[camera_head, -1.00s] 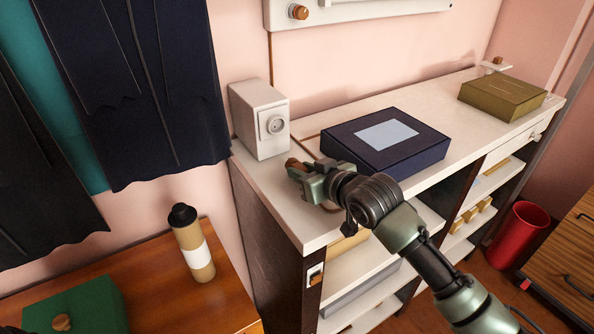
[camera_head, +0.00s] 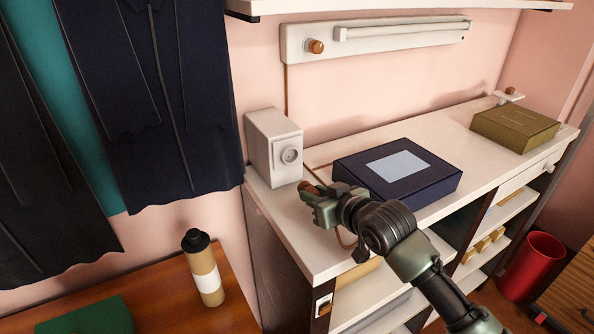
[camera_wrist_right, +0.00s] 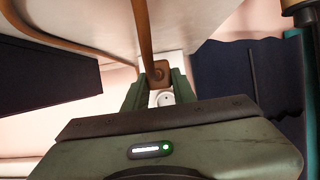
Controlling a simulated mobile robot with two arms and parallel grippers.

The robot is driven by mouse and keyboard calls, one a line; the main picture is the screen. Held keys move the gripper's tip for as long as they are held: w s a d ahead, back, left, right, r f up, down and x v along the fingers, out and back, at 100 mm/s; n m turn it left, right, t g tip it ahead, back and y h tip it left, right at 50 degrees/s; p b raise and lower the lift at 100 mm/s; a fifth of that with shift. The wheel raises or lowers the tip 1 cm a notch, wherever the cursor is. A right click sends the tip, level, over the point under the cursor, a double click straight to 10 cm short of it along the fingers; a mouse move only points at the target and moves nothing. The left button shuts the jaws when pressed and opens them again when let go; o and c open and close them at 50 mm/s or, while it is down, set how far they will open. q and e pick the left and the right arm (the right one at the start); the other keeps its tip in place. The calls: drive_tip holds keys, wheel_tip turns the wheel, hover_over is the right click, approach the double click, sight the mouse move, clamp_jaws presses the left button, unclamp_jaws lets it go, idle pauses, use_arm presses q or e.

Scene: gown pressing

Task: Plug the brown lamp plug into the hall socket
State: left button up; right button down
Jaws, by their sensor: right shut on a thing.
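The brown lamp plug (camera_head: 306,187) is between the fingers of my right gripper (camera_head: 318,199), which is shut on it above the white cabinet top. In the right wrist view the plug (camera_wrist_right: 158,74) sits between the fingertips (camera_wrist_right: 158,90) with its brown cord running from it. A round white socket face (camera_wrist_right: 164,99) shows partly behind the gripper in the wrist view. My left gripper is not in view.
A navy box (camera_head: 420,186) lies right of the gripper, close to my arm. A white wall lamp (camera_head: 375,38) hangs above, with a cord down the wall. An olive box (camera_head: 515,128) is farther right. Dark gowns (camera_head: 160,100) hang at left, above a bottle (camera_head: 203,268).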

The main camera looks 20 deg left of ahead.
idle(0.3)
drive_tip(key=shift+r+p, duration=2.45)
drive_tip(key=shift+r, duration=0.25)
drive_tip(key=c, duration=1.9)
unclamp_jaws()
drive_tip(key=shift+c, duration=0.2)
clamp_jaws()
